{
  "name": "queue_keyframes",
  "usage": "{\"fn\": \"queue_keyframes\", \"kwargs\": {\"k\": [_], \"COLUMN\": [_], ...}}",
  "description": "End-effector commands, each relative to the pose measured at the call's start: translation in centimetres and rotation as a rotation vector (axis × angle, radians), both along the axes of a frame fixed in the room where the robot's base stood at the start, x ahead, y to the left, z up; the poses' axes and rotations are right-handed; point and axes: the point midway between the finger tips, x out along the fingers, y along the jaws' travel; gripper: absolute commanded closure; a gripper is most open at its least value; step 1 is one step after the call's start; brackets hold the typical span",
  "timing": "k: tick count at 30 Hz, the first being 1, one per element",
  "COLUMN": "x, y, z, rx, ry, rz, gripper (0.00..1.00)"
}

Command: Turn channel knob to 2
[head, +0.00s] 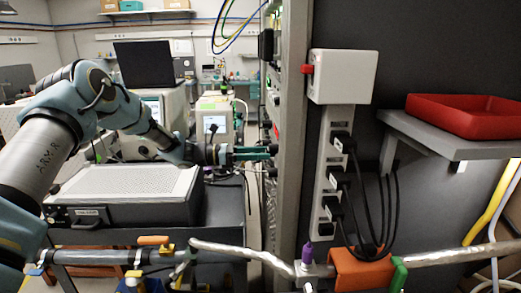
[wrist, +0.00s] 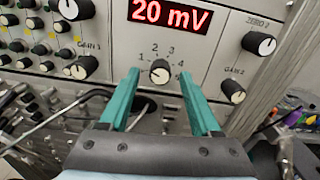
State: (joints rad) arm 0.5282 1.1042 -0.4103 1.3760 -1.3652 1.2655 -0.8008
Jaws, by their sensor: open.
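The channel knob (wrist: 160,72) is a small black knob with a pale face, in the middle of the wrist view. Printed numbers ring its upper side, with 2 (wrist: 154,48) at the upper left. I cannot tell which number its pointer marks. My gripper (wrist: 158,74) has two teal fingers, apart, with the knob appearing between their tips. I see no clear contact, and the depth is hard to judge. In the head view, my gripper (head: 262,151) reaches right to the rack's edge, and the knob is hidden there.
A red display (wrist: 170,12) above the knob reads 20 mV. Other knobs sit close by, including ZERO 2 (wrist: 259,44), GAIN 2 (wrist: 233,91) and GAIN 1 (wrist: 81,67). A cable (wrist: 57,111) crosses at left. In the head view, the grey rack post (head: 290,120) stands right of my gripper.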

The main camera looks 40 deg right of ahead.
Motion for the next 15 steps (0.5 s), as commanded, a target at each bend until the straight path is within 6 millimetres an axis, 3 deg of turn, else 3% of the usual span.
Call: {"fn": "queue_keyframes", "kwargs": {"k": [9, 15], "x": [-0.19, -0.19], "y": [-0.25, -0.25], "z": [-0.03, -0.02], "rx": [-0.001, -0.001], "ry": [-0.001, -0.001], "rz": [0.0, 0.0], "gripper": [0.36, 0.57]}}
